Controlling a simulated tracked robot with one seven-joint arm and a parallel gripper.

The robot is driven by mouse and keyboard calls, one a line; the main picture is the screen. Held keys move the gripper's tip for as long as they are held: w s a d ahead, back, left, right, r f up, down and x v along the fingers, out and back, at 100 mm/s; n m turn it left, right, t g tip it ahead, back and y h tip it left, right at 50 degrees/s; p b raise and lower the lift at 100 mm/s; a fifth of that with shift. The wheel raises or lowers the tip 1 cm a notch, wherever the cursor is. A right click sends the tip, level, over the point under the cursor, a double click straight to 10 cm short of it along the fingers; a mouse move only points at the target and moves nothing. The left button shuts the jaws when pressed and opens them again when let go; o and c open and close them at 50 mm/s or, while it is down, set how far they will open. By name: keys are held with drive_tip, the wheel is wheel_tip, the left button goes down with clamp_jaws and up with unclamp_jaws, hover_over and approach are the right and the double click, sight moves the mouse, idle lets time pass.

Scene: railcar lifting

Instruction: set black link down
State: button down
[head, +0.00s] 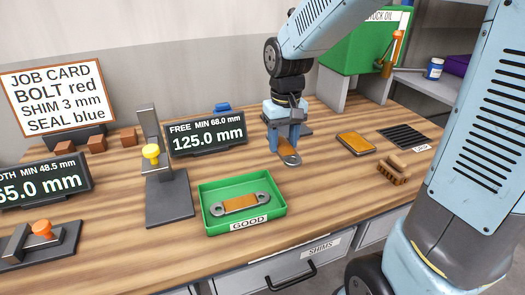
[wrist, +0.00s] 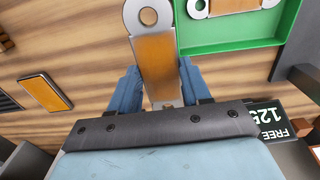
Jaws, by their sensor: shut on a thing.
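My gripper (head: 286,138) points down over the bench and is shut on a link (head: 289,157) with grey metal ends and an orange-brown middle. I see no black link; the held one looks orange-brown. In the wrist view the link (wrist: 157,52) lies between the two blue fingers of my gripper (wrist: 160,90), with its holed end sticking out past them. The gap between link and bench top is hard to judge. A similar link (head: 240,203) lies in the green tray (head: 277,208) labelled GOOD, to the left and nearer.
A yellow-knobbed gauge (head: 151,154) stands left. To the right are an orange-topped pad (head: 356,144), a wooden brush (head: 394,168) and a black slotted mat (head: 405,137). Bare bench lies between the tray and the pad.

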drive_tip(key=w+f, duration=0.1)
drive_tip(key=w, duration=0.1)
drive_tip(key=w+a+f, duration=0.1)
drive_tip(key=w, duration=0.1)
drive_tip(key=w+f, duration=0.1)
drive_tip(key=w, duration=0.1)
drive_tip(key=shift+w+a, duration=0.15)
drive_tip(key=shift+a, duration=0.25)
hover_over(267, 160)
drive_tip(key=s, duration=0.2)
drive_tip(key=f, duration=0.4)
drive_tip(key=shift+w+d+f, duration=0.1)
drive_tip(key=shift+w, duration=0.15)
drive_tip(key=shift+w+f, duration=0.8)
drive_tip(key=shift+f, duration=1.55)
drive_tip(key=shift+f, duration=0.1)
drive_tip(key=c, duration=0.5)
unclamp_jaws()
